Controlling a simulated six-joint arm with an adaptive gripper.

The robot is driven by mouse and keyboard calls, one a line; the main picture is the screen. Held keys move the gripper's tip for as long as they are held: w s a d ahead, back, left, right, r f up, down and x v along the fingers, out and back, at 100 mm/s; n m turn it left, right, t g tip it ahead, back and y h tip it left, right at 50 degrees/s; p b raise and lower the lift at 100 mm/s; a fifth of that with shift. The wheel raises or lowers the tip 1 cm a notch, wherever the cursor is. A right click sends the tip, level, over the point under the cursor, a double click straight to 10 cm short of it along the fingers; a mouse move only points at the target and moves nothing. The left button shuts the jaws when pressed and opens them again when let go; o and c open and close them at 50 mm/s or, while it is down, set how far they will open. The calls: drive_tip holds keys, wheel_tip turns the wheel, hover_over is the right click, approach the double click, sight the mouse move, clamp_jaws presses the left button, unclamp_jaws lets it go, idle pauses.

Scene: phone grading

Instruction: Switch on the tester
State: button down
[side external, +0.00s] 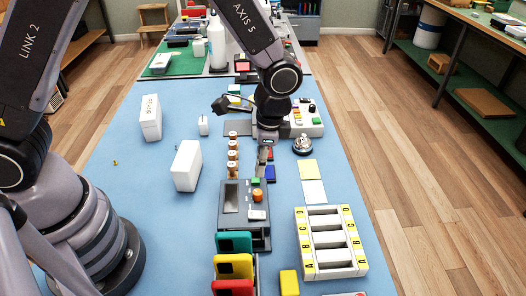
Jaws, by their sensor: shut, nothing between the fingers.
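The tester is likely the dark grey box (232,228) in the middle of the blue table, with a window on its left. Its right side carries a green button (255,182), an orange knob (257,195) and a white switch or label (257,214), too small to tell which. My gripper (262,172) points down just behind the box's far edge, close above the green button. Its fingers are shut and empty. I cannot tell whether the fingertips touch the button.
Coloured phone-like pieces (233,266) stand in a rack in front of the box. A white tray marked A, B, C (308,262) lies to the right. White boxes (187,166) stand left. A control panel (305,122) and a bell (302,145) are behind right.

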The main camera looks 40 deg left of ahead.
sight(258, 214)
drive_tip(key=f, duration=0.4)
drive_tip(key=s+a+f, duration=0.1)
drive_tip(key=f, duration=0.8)
drive_tip(key=shift+s+a, duration=0.15)
drive_tip(key=shift+s+a+f, duration=0.1)
drive_tip(key=shift+f, duration=0.15)
drive_tip(key=shift+w+d+r, duration=0.25)
drive_tip(key=shift+w+d, duration=0.35)
drive_tip(key=shift+w, duration=0.05)
drive_tip(key=shift+r, duration=0.1)
